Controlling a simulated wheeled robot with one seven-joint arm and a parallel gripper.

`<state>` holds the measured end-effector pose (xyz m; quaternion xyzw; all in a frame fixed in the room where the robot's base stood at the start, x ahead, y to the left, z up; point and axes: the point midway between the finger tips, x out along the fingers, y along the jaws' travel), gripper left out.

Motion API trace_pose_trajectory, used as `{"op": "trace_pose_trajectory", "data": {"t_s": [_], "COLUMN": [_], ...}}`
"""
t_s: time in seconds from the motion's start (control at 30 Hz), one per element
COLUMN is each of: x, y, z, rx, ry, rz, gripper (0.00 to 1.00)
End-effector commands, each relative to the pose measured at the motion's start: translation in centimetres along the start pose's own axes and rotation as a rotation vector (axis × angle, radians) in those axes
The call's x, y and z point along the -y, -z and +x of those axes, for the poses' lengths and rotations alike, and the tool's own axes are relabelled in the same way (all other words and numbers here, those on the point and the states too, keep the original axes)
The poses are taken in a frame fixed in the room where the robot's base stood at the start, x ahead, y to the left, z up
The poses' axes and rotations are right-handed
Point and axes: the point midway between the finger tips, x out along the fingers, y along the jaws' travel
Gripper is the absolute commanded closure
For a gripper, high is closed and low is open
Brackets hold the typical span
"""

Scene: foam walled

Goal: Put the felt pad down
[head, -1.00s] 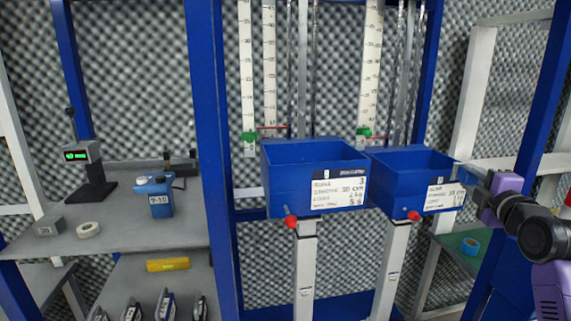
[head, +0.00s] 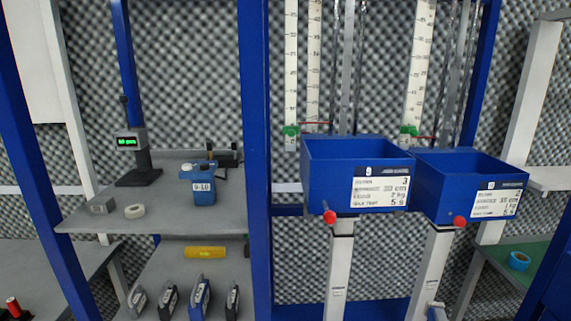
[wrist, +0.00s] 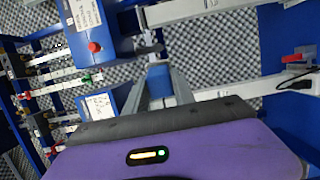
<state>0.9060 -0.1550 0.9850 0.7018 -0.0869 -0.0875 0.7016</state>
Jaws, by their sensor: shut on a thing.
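In the wrist view, my gripper (wrist: 159,88) reaches out past its purple housing with its grey fingers close together. A small blue piece (wrist: 158,72) shows between the fingers; it looks like the felt pad, but its shape is mostly hidden. The gripper is shut on it and held in the air, with blue bins beyond. In the head view my arm is almost wholly out of frame; a small pale and blue part at the bottom edge, right of centre, may be its tip.
Two labelled blue bins (head: 327,176) (head: 434,190) with red knobs stand on white posts. At left, a grey bench (head: 110,218) holds a blue container (head: 204,192), a tape roll (head: 134,211) and a display stand (head: 136,160). A green shelf (head: 500,262) at right holds a blue ring (head: 519,261).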

Motion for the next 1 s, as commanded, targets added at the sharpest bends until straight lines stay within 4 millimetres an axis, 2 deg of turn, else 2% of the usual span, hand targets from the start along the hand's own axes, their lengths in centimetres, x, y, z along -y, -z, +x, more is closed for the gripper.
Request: {"op": "trace_pose_trajectory", "data": {"t_s": [0.33, 0.77, 1.0], "x": [1.4, 4.2, 8.0], "y": [0.9, 2.5, 5.2], "z": [-1.1, -3.8, -8.0], "rx": [-0.013, -0.036, -0.086], "ry": [0.0, 0.001, 0.003], "rz": [-0.002, 0.0, 0.001], "gripper": [1.0, 1.0, 1.0]}}
